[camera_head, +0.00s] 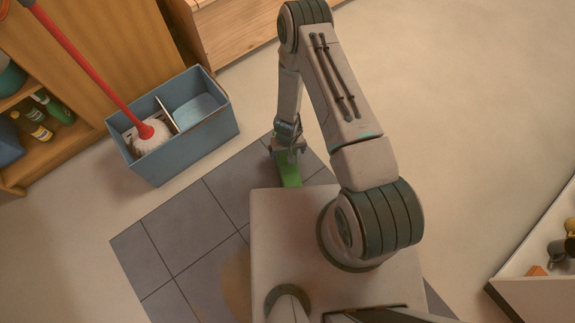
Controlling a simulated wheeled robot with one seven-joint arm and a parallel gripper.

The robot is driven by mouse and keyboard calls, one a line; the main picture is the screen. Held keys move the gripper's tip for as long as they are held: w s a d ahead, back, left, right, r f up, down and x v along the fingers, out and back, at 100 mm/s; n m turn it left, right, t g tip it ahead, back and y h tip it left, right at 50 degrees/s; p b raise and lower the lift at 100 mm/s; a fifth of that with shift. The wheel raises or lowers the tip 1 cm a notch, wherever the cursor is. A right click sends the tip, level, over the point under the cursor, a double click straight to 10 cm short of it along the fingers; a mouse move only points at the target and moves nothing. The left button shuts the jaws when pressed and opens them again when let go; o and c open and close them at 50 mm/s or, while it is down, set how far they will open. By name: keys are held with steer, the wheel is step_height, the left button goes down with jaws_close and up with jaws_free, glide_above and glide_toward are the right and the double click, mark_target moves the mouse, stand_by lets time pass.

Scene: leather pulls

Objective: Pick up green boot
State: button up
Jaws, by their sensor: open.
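The green boot (290,174) is on the dark tiled patch of floor, close in front of my base. It shows only in part as a bright green shape. My gripper (288,157) is directly above the boot's far end in this view and points down at it. It is open. The gripper covers that end of the boot, and I cannot tell whether the fingers are around it or touching it.
A blue two-part bucket (190,145) with a red-handled mop (150,135) stands to the left. A wooden shelf (75,95) with bottles is at the far left. A wooden chest (235,35) is at the back. An open shelf unit (535,295) is at the lower right.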

steer(key=shift+r, duration=0.15)
steer(key=c, duration=2)
